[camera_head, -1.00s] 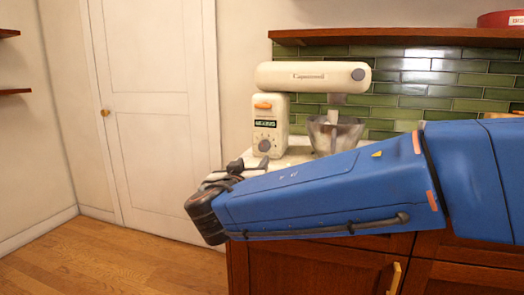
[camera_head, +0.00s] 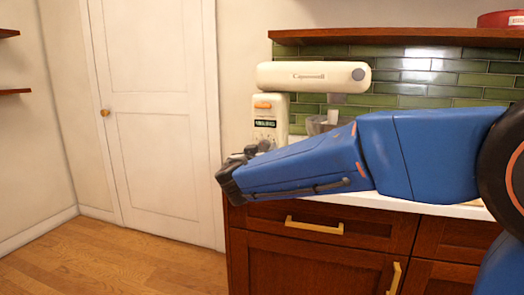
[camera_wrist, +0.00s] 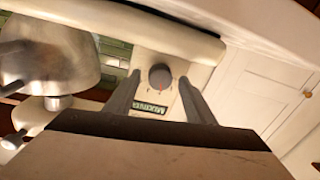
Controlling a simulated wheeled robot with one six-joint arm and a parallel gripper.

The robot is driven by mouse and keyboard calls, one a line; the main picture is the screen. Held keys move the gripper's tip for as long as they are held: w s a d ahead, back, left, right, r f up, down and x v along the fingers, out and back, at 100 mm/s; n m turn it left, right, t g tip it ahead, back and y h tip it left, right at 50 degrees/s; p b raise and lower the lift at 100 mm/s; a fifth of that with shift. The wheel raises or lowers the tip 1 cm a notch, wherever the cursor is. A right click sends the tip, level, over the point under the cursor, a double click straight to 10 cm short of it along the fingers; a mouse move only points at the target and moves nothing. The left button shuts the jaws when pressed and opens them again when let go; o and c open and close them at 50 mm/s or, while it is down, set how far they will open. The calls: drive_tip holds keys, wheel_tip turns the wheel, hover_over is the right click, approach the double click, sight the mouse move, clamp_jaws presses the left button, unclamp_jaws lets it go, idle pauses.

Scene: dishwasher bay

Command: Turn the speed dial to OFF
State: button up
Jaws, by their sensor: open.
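The cream stand mixer (camera_head: 300,76) stands on the counter in front of the green tiles. Its grey, round speed dial (camera_wrist: 160,76) shows in the wrist view with a small red mark near its edge; the labels around it are too small to read. The lit display (camera_wrist: 149,108) beside the dial appears to read MIXING. My gripper (camera_wrist: 159,80) is open and empty, its two dark fingers on either side of the dial as seen from the wrist. I cannot tell whether they touch it. In the head view my arm largely hides the dial.
The metal bowl (camera_wrist: 50,58) is beside the mixer's column, partly hidden by my arm in the head view. A wooden shelf (camera_head: 400,37) with a red container (camera_head: 500,19) is above. A white door (camera_head: 150,110) and open floor lie to the left.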

drive_tip(key=shift+w, duration=0.1)
drive_tip(key=shift+c, duration=0.5)
drive_tip(key=c, duration=1)
drive_tip(key=shift+o, duration=0.2)
drive_tip(key=shift+n, duration=0.4)
drive_tip(key=n, duration=0.2)
drive_tip(key=shift+n, duration=0.4)
drive_tip(key=n, duration=0.3)
drive_tip(key=shift+g, duration=0.3)
drive_tip(key=n, duration=0.3)
drive_tip(key=shift+r+n, duration=0.1)
drive_tip(key=shift+n, duration=0.3)
drive_tip(key=shift+a+n+g+h, duration=0.1)
drive_tip(key=shift+n+g+h, duration=0.2)
drive_tip(key=shift+n, duration=1.2)
drive_tip(key=shift+o, duration=0.2)
